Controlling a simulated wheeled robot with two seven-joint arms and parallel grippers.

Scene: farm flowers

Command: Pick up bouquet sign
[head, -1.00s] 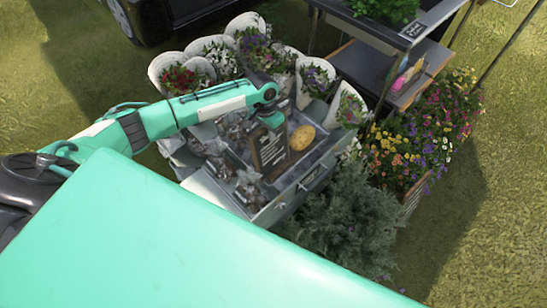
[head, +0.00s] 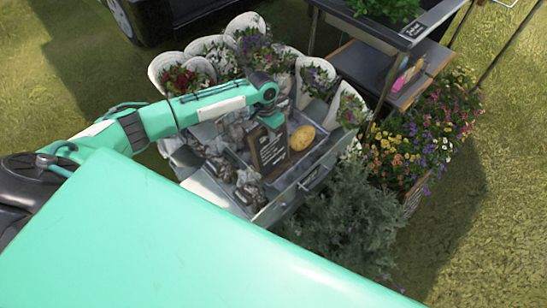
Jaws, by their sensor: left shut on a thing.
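The bouquet sign (head: 270,150) is a small dark board with white writing and a wooden edge. It stands upright on the grey display stand, at the middle of the head view. My left arm reaches in from the left, and my left gripper (head: 271,119) is at the sign's top edge, shut on it. The fingertips are small and partly hidden by the wrist. I cannot tell whether the sign's foot touches the stand. My right gripper does not show.
The grey stand (head: 285,207) holds several wrapped bundles and a round yellow thing (head: 302,137) close right of the sign. Several white-wrapped bouquets (head: 317,80) stand behind. A grey-green bush (head: 350,215) is in front, and a dark shelf (head: 375,75) with flowers stands at right.

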